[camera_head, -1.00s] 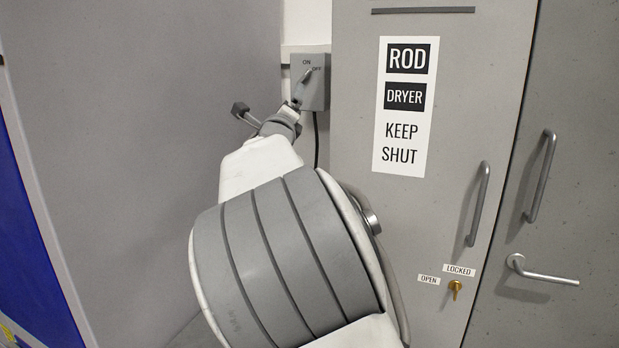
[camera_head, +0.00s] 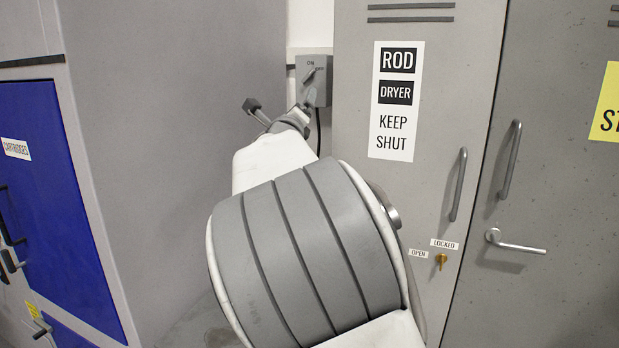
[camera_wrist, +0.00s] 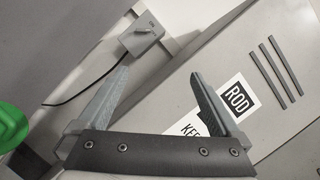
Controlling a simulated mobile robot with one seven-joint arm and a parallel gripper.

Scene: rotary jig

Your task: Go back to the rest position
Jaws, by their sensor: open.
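My gripper (camera_wrist: 158,73) is open and empty in the wrist view, with its two grey fingers spread apart. A grey switch box (camera_wrist: 140,40) lies ahead of the fingers there, apart from them. In the head view the switch box (camera_head: 322,90), marked ON and OFF, is on the wall at the back, and the end of my arm overlaps its lower left part. My arm reaches up and forward. The fingers cannot be made out clearly in the head view.
A grey rod dryer cabinet (camera_head: 350,200) is shut, with a handle and a brass key (camera_head: 441,260). Another grey door (camera_head: 560,200) stands at right. A large grey side panel (camera_head: 170,150) and a blue cartridges cabinet (camera_head: 60,190) are at left.

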